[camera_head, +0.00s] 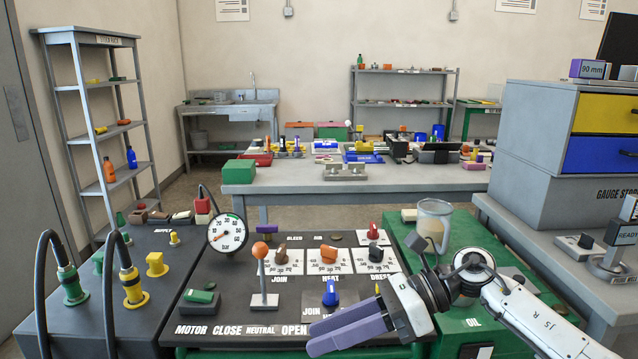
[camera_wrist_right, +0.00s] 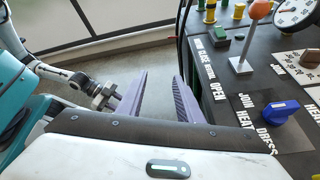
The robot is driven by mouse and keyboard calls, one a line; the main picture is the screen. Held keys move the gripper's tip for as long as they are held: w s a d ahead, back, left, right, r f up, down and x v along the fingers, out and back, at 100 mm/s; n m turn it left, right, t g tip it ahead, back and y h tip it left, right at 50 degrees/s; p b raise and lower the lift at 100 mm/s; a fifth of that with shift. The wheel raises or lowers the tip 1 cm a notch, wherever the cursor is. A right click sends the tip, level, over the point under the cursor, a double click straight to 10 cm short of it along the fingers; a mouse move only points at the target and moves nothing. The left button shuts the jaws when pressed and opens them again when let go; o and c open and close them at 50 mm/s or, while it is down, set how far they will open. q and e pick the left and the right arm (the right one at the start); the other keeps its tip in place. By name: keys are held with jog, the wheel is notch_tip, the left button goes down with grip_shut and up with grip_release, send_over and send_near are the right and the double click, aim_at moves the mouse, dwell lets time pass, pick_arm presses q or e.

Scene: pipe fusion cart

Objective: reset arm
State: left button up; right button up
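My right gripper (camera_head: 318,336) has purple fingers and hangs over the front right part of the black control panel (camera_head: 220,290), in front of the blue knob (camera_head: 331,293). In the right wrist view its fingers (camera_wrist_right: 160,76) stand apart with only floor showing between them, so it is open and empty. The blue knob (camera_wrist_right: 281,110) is to the right of the fingers there, apart from them. My left arm (camera_wrist_right: 62,76) shows at the left of the wrist view. Its fingers are hidden behind my right finger. The left arm is not in the head view.
An orange-topped lever (camera_head: 261,260), a round gauge (camera_head: 228,233) and several selector knobs stand on the panel. Black hoses (camera_head: 112,262) rise at the left. A glass mug (camera_head: 434,218) stands on the green cart (camera_head: 462,240). A grey drawer cabinet (camera_head: 540,140) is at the right.

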jog(key=s+a+r+m+t+y, duration=0.1)
jog(key=s+a+m+t+y, duration=0.1)
jog(key=a+m+y, duration=0.35)
jog(key=s+d+f+m+t+h+p, duration=0.1)
jog(key=d+f+m+t+h, duration=0.6)
jog(key=m, duration=0.9)
jog(key=d+f+m+t+h+p, duration=0.1)
jog(key=d+f+m+t+h, duration=0.6)
jog(key=m, duration=1)
jog(key=s+d+f+m+g+h, duration=0.1)
jog(key=s+d+f+m+g, duration=0.1)
jog(key=s+f+m, duration=0.3)
jog(key=s+d+f+m+g+h, duration=0.1)
jog(key=s+d+f+m+g, duration=0.2)
jog(key=s+f, duration=0.9)
jog(key=shift+s+d+f+m+g, duration=0.35)
jog(key=shift+s+m+g, duration=0.15)
jog(key=shift+s+m, duration=0.6)
jog(key=shift+w, duration=0.15)
